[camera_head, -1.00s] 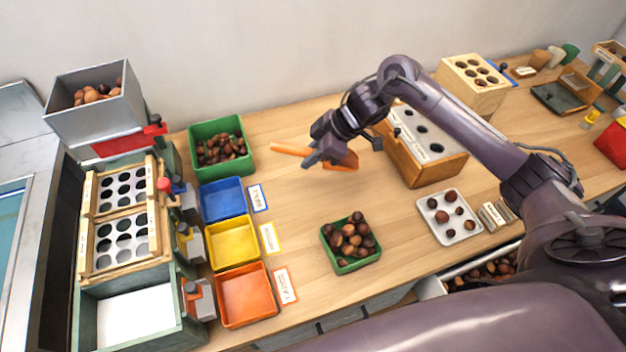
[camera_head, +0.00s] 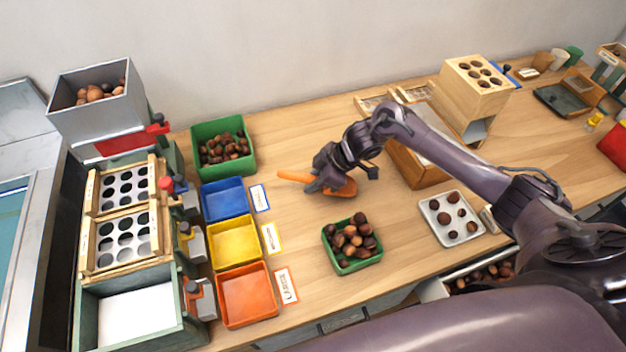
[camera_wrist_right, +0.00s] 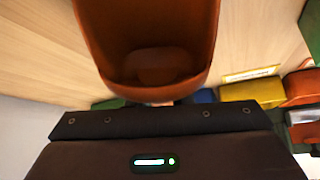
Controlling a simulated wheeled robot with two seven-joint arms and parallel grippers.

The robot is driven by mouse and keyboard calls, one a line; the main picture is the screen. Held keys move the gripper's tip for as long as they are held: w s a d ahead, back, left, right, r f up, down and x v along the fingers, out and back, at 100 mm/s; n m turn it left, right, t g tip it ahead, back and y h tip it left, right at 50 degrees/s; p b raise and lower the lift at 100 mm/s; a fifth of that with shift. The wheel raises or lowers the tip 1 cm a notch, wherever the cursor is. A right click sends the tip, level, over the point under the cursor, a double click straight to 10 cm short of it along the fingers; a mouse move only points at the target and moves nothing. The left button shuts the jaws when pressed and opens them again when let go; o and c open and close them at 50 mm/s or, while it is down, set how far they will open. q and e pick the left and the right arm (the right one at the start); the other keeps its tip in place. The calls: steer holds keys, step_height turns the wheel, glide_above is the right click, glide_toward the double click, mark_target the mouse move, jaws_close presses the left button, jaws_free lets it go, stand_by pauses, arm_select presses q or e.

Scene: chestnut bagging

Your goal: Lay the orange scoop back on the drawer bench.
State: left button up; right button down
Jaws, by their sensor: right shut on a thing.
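The orange scoop (camera_head: 298,177) is in my right gripper (camera_head: 318,184), over the bench top (camera_head: 300,225) between the green crate at the back and the small green tray. Its handle points left and its bowl shows to the right of the fingers. I cannot tell whether it touches the wood. In the right wrist view the scoop's bowl (camera_wrist_right: 150,45) fills the top middle, close to the gripper body; the fingertips are hidden there. My left gripper does not show.
A small green tray of chestnuts (camera_head: 328,262) stands in front of the scoop. A green crate of chestnuts (camera_head: 247,165) and blue, yellow and orange bins (camera_head: 249,318) stand to the left. A wooden box (camera_head: 408,167) and a white tray (camera_head: 436,228) are to the right. Wood around the scoop is clear.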

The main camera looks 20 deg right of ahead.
steer(key=shift+f, duration=0.6)
steer(key=c, duration=1.3)
jaws_free()
steer(key=shift+s+f, duration=0.1)
steer(key=shift+s, duration=0.05)
steer(key=shift+r, duration=0.3)
steer(key=v, duration=1.2)
steer(key=shift+r, duration=0.4)
steer(key=shift+d, duration=0.1)
